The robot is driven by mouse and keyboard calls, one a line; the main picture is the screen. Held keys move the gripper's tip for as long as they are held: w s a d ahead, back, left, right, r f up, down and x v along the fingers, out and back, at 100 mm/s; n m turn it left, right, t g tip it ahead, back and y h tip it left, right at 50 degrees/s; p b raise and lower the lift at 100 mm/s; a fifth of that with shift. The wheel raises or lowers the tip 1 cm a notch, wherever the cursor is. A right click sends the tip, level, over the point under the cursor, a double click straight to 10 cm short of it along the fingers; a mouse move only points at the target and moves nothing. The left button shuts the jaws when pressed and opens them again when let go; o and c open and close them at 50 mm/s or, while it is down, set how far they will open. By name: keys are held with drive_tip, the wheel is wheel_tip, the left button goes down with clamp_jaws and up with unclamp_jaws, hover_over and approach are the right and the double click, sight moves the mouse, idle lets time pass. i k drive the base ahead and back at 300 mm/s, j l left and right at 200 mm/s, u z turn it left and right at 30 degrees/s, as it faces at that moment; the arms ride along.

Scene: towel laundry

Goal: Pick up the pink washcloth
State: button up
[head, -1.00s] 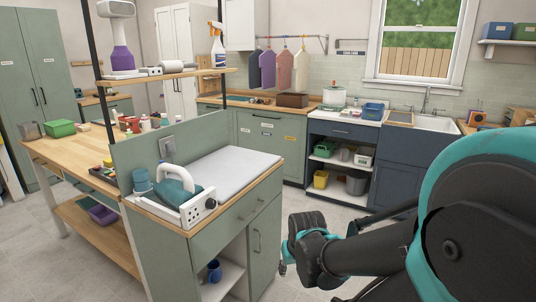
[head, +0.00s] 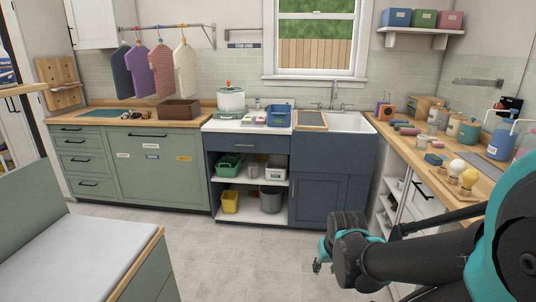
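I cannot make out a pink washcloth for certain in the head view. A small pinkish item (head: 410,131) lies on the right wooden counter, too small to identify. My gripper (head: 318,266) is at the lower middle right, in the air over the floor in front of the dark blue cabinets. It is seen mostly from behind, with its fingers small and partly hidden, so its opening cannot be told. No cloth shows at it.
The dark blue sink cabinet (head: 330,191) stands at the back. The right wooden counter (head: 489,186) holds jars, bottles and bulbs. A white-topped green unit (head: 70,258) is at the lower left. Tiled floor (head: 235,250) between them is clear.

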sight(260, 119)
drive_tip(key=i+l+u, duration=0.1)
drive_tip(key=i, duration=0.85)
drive_tip(key=i+l, duration=0.15)
drive_tip(key=i, duration=0.8)
drive_tip(key=j+u, duration=0.05)
